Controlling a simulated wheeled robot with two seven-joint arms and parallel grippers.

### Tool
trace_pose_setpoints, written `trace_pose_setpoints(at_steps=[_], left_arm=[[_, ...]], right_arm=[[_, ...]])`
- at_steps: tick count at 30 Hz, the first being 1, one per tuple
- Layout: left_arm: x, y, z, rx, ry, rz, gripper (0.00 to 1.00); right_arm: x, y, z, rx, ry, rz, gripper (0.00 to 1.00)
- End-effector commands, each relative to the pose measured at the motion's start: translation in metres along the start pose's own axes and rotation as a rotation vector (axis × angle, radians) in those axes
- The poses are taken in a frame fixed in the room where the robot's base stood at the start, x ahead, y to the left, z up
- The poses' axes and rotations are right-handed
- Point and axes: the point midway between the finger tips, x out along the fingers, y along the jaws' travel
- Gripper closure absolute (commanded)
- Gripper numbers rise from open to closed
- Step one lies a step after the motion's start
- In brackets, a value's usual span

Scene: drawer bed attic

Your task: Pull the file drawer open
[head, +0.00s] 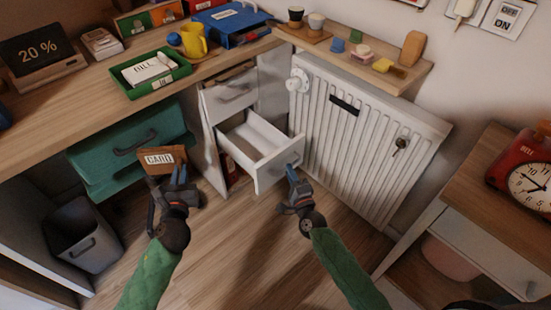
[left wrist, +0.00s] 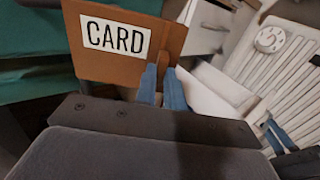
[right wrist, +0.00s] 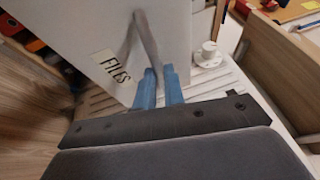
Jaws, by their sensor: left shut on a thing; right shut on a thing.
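The white file drawer (head: 275,170) in the cabinet under the desk stands well out, and its inside looks empty. Its front with the FILES label shows in the right wrist view (right wrist: 172,32). My right gripper (head: 292,172) is shut on the grey bar handle (right wrist: 147,45) of that drawer. My left gripper (head: 178,175) is shut on a brown CARD piece (head: 158,158) and holds it in the air left of the drawer. The same CARD piece fills the top of the left wrist view (left wrist: 90,67).
Another white drawer (head: 233,97) above is shut or nearly so. A white radiator (head: 350,140) stands close right of the open drawer. A green drawer (head: 125,145) and a grey bin (head: 82,235) are at left. The wooden floor (head: 235,250) in front is clear.

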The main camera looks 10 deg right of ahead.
Motion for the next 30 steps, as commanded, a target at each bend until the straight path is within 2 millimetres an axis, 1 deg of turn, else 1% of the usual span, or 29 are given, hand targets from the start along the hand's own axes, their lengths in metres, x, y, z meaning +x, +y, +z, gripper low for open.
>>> trace_pose_setpoints(at_steps=[1,3,9,21,22,25,30], left_arm=[[0.000,0.000,0.002,0.000,0.000,0.000,1.00],[0.000,0.000,0.002,0.000,0.000,0.000,1.00],[0.000,0.000,0.004,0.000,0.000,0.000,1.00],[0.000,0.000,0.004,0.000,0.000,0.000,1.00],[0.000,0.000,0.004,0.000,0.000,0.000,1.00],[0.000,0.000,0.004,0.000,0.000,0.000,1.00],[0.000,0.000,0.004,0.000,0.000,0.000,1.00]], right_arm=[[-0.009,-0.001,-0.003,-0.002,-0.002,0.003,1.00],[-0.019,-0.003,-0.007,-0.001,-0.002,0.003,1.00],[-0.034,-0.006,-0.014,0.001,0.000,0.002,1.00],[-0.037,-0.006,-0.015,0.001,0.000,0.002,1.00],[-0.037,-0.006,-0.015,0.001,0.000,0.002,0.87],[-0.037,-0.006,-0.015,0.001,0.000,0.001,0.68],[-0.036,-0.007,-0.015,0.001,0.000,0.001,0.67]])
